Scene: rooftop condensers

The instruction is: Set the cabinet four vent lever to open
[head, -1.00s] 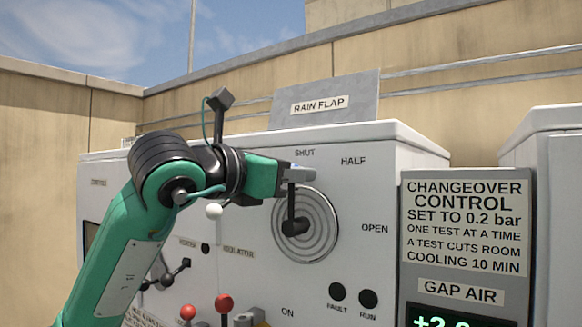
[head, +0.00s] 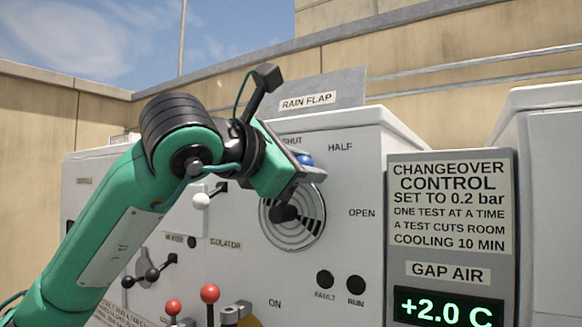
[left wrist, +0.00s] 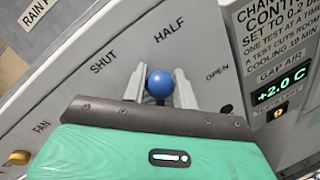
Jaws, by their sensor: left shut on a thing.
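The vent lever's blue knob (head: 306,159) is just under the SHUT and HALF labels on the white cabinet, and its dark hub (head: 285,213) sits at the centre of the round vent disc (head: 273,233). The lever leans right of upright, pointing between SHUT and HALF. Dark slots show on the disc's right side. My left gripper (head: 310,172) is shut on the lever; in the left wrist view the blue knob (left wrist: 159,85) sits between its two fingers. The OPEN label (head: 362,213) is right of the disc. The gripper hides most of the lever's arm. My right gripper is not in view.
A grey changeover panel (head: 448,270) with a +2.0 C display stands right of the cabinet. Red-knobbed levers (head: 209,293) and a white-knobbed lever (head: 201,201) sit lower left, near my left arm. The cabinet face between disc and OPEN label is clear.

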